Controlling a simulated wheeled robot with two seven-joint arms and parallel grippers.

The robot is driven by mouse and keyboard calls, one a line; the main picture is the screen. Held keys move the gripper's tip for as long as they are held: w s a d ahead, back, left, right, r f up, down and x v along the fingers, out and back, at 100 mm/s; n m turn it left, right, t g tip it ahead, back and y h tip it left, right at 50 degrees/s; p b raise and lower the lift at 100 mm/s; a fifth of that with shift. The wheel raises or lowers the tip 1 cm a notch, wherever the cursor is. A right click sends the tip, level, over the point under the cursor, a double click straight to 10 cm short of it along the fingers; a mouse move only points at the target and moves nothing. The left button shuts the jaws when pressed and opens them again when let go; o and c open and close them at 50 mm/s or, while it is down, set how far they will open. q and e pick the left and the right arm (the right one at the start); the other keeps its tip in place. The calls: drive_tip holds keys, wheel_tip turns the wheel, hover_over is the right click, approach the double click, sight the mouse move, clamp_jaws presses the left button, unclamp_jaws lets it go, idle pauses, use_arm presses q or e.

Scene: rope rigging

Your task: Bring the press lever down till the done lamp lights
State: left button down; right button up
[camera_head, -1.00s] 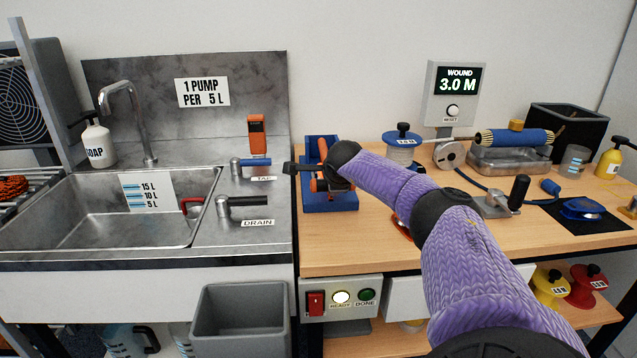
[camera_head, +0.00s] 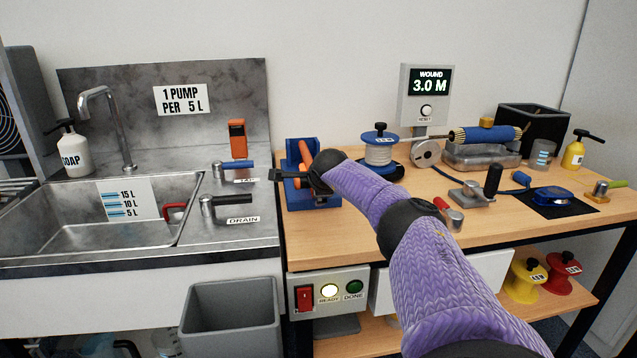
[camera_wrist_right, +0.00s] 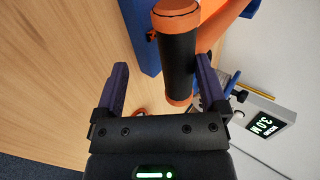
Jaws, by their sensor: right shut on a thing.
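The blue press (camera_head: 296,195) stands at the left end of the wooden bench, with an orange lever (camera_head: 305,153) partly hidden by my gripper. In the right wrist view, the lever's black grip (camera_wrist_right: 178,55) with orange ends lies between the fingers of my right gripper (camera_wrist_right: 163,75), against the right finger. My right gripper (camera_head: 295,177) is shut on the lever. My left gripper is not in view.
The sink (camera_head: 60,220) with tap and drain handles adjoins the press on the left. A white spool (camera_head: 379,150), a crank winder (camera_head: 427,153) and a metal clamp (camera_head: 478,190) stand to the right. A grey bin (camera_head: 230,318) is below the sink.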

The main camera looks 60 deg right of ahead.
drive_tip(key=shift+f, duration=0.1)
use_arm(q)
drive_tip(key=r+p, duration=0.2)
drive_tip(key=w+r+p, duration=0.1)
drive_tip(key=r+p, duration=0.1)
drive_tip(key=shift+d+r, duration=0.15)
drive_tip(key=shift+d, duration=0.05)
use_arm(e)
drive_tip(key=v, duration=1)
